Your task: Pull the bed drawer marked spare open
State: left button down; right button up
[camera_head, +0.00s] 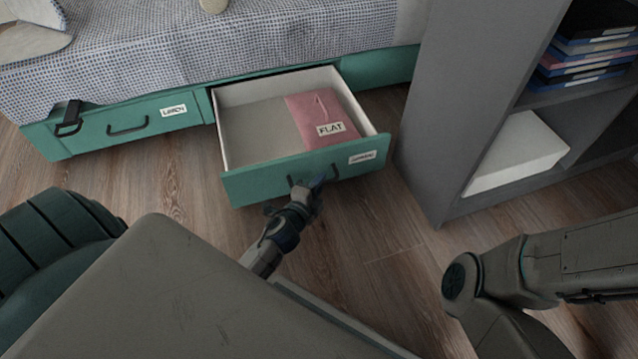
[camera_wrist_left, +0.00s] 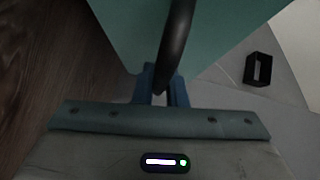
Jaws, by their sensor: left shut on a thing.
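The right-hand green bed drawer (camera_head: 255,187) stands well out from the bed frame. The small label on its front (camera_head: 362,157) is too small to read surely. A pink folder (camera_head: 310,112) marked FLAT lies inside at the right. My left gripper (camera_head: 316,182) is at the drawer's dark handle (camera_head: 335,173). In the left wrist view, its blue fingers (camera_wrist_left: 163,88) are shut on the curved black handle (camera_wrist_left: 175,45), in front of the green drawer front (camera_wrist_left: 125,30). My right arm (camera_head: 560,265) shows at the lower right; its gripper is out of view.
A shut drawer (camera_head: 90,135) marked LINEN is at the left, with a black hook-like piece (camera_head: 70,120) at its upper edge. Wooden floor (camera_head: 375,235) is clear before the drawer.

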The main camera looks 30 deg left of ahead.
pick_arm(q)
jog(key=c, duration=1.5)
grip_release()
jog(key=s, duration=0.3)
jog(key=s+r+b, duration=0.1)
jog(key=s, duration=0.3)
jog(key=s+b, duration=0.1)
jog(key=s, duration=0.2)
jog(key=shift+s+d+r, duration=0.2)
jog(key=shift+s+d, duration=0.15)
